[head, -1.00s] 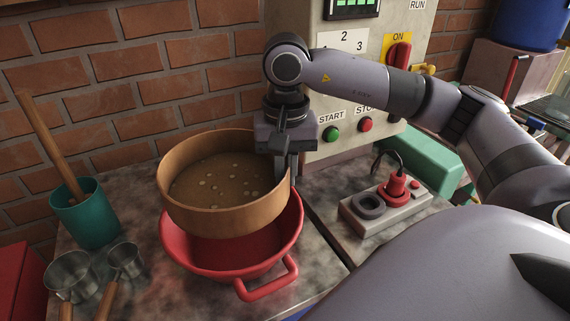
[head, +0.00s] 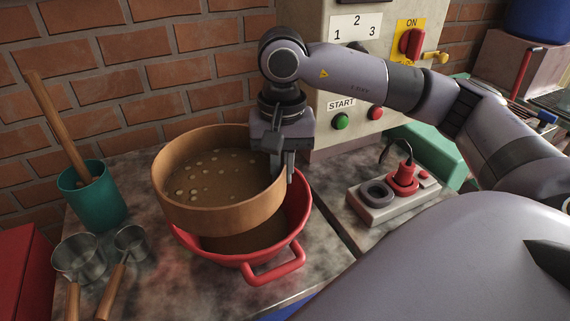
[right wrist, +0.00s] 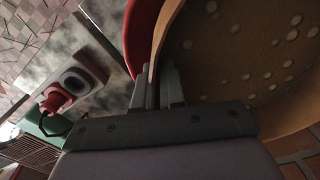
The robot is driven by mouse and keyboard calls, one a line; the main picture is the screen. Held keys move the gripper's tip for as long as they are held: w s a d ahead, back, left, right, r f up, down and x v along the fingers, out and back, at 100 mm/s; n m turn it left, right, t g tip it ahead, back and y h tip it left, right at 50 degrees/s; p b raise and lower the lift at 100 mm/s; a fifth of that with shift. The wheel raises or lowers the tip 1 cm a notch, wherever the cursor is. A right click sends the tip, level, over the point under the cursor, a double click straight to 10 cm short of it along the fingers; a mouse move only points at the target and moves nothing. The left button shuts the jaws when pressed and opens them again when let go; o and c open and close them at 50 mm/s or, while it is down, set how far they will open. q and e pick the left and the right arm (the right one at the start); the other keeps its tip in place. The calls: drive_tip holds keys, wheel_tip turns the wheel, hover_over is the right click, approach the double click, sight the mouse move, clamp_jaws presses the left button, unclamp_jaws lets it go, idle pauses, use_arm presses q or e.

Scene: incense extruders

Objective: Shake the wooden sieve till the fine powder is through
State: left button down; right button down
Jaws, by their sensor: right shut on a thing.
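The round wooden sieve (head: 215,213) is held above the red bowl (head: 298,225), shifted left of its middle. Brown material and several pale lumps lie on the sieve's mesh. My right gripper (head: 282,165) is shut on the sieve's right wall; the wrist view shows its fingers (right wrist: 158,88) on both sides of the sieve rim (right wrist: 165,38). Brown powder (head: 250,236) shows inside the bowl below the sieve; the rest of the bowl's inside is hidden. My left gripper is not in view.
A teal cup (head: 95,203) with a wooden stick and metal scoops (head: 80,258) stand at the left. A power strip (head: 392,198) lies right of the bowl. The machine panel (head: 345,75) stands behind my right arm, and a brick wall behind the sieve.

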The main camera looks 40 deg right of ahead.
drive_tip(key=shift+s+a, duration=0.1)
drive_tip(key=shift+s, duration=0.15)
drive_tip(key=shift+w, duration=0.15)
drive_tip(key=shift+a, duration=0.35)
drive_tip(key=d, duration=0.3)
drive_tip(key=shift+d, duration=0.2)
idle(0.6)
